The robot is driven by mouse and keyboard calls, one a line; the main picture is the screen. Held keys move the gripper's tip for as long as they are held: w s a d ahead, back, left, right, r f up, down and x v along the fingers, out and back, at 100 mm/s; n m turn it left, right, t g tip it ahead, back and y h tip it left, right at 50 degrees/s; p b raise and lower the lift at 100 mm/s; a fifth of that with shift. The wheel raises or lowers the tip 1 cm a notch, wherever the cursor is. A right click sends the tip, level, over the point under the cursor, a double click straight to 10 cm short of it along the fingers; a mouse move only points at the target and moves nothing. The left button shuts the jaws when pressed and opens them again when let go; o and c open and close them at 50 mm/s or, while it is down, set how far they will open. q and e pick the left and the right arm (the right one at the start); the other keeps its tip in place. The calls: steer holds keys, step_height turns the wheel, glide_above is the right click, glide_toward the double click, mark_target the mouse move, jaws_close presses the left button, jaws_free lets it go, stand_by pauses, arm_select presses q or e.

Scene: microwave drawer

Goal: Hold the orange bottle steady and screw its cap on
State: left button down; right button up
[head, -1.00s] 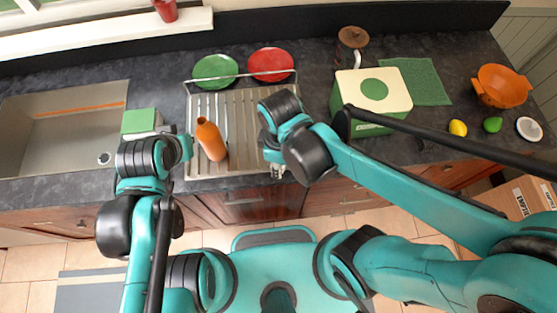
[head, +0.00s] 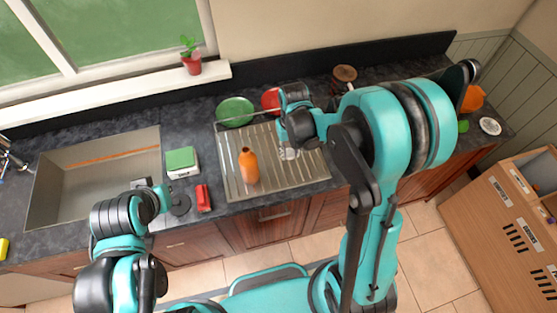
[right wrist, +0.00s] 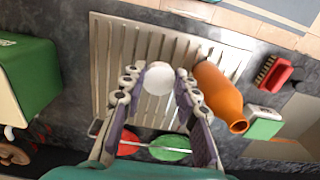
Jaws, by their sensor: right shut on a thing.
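The orange bottle (head: 249,167) stands on the metal drainboard, with its open, uncapped mouth up. It also shows in the right wrist view (right wrist: 219,92), right of the fingers. My right gripper (head: 288,152) is over the drainboard, right of the bottle. In the right wrist view its fingers (right wrist: 158,84) are shut on a round white cap (right wrist: 159,77), apart from the bottle. My left gripper (head: 165,194) is left of the bottle, over the counter by the sink, and does not touch it. Its fingers are too small to read.
The ribbed drainboard (head: 309,172) has a raised rim. Behind are a green plate (head: 235,111) and a red plate (head: 270,100). A green-and-white box (head: 181,162) and a red brush (head: 203,197) lie between sink (head: 55,185) and drainboard. A green container (right wrist: 30,75) stands beyond my right gripper.

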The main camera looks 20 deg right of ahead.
mark_target(247, 151)
steer(key=shift+w+d+f, duration=0.1)
steer(key=shift+w, duration=0.1)
steer(key=w+a+r+n, duration=0.1)
steer(key=a+r+n, duration=0.1)
steer(key=a+r, duration=0.1)
steer(key=w+a+r+n, duration=0.2)
steer(key=a, duration=0.3)
steer(key=w+a+r+n, duration=0.1)
steer(key=a+r+n, duration=0.2)
steer(key=a, duration=0.2)
steer(key=shift+w+r, duration=0.2)
steer(key=shift+r, duration=0.15)
steer(key=shift+a+r+n, duration=0.2)
steer(key=shift+a+n, duration=0.05)
steer(key=shift+n, duration=0.05)
steer(key=shift+f, duration=0.1)
steer(key=shift+f, duration=1.95)
